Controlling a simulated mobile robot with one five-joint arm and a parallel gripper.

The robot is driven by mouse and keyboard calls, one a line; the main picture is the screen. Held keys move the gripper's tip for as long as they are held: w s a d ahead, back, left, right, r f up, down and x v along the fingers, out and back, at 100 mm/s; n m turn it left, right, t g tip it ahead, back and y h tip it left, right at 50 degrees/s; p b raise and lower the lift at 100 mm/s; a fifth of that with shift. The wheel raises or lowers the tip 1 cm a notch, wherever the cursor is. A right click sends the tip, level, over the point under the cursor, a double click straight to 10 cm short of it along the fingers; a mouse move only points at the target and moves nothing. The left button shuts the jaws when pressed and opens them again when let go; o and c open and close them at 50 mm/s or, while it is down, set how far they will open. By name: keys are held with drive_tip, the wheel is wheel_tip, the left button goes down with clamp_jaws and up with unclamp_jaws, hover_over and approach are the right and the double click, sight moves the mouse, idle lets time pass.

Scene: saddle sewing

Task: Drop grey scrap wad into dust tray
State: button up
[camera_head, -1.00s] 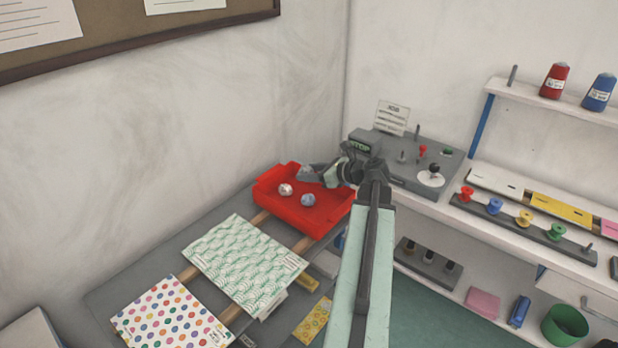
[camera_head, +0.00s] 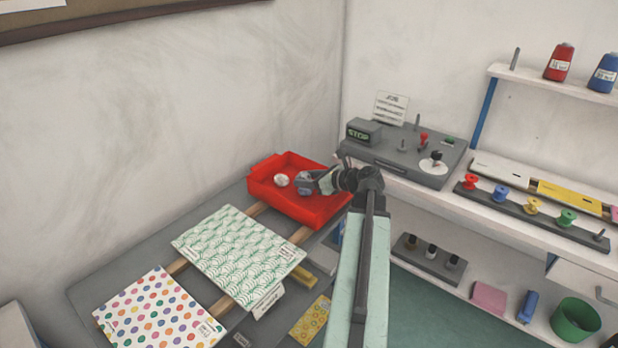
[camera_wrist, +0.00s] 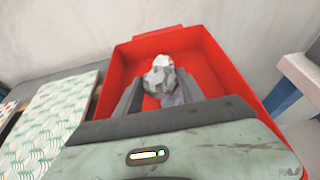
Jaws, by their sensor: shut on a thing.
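My gripper (camera_wrist: 157,98) is shut on a grey scrap wad (camera_wrist: 159,79) inside the outline of the red dust tray (camera_wrist: 222,84). In the head view, my gripper (camera_head: 306,183) is low over the middle of the red tray (camera_head: 318,217). A white crumpled wad (camera_head: 282,181) lies in the tray just left of the fingertips. It also shows beyond the held wad in the wrist view (camera_wrist: 163,61). Whether the held wad touches the tray floor is unclear.
A green-patterned sheet (camera_head: 238,257) and a dotted sheet (camera_head: 160,312) lie on the grey table in front of the tray. A grey machine with a STOP display (camera_head: 365,133) stands behind right. The wall is close behind the tray.

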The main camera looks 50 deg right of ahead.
drive_tip(key=shift+r, duration=0.1)
drive_tip(key=o, duration=1.4)
drive_tip(key=shift+c, duration=0.2)
drive_tip(key=p+v, duration=0.3)
drive_tip(key=v, duration=0.4)
drive_tip(key=shift+s, duration=0.45)
drive_tip(key=shift+r, duration=0.1)
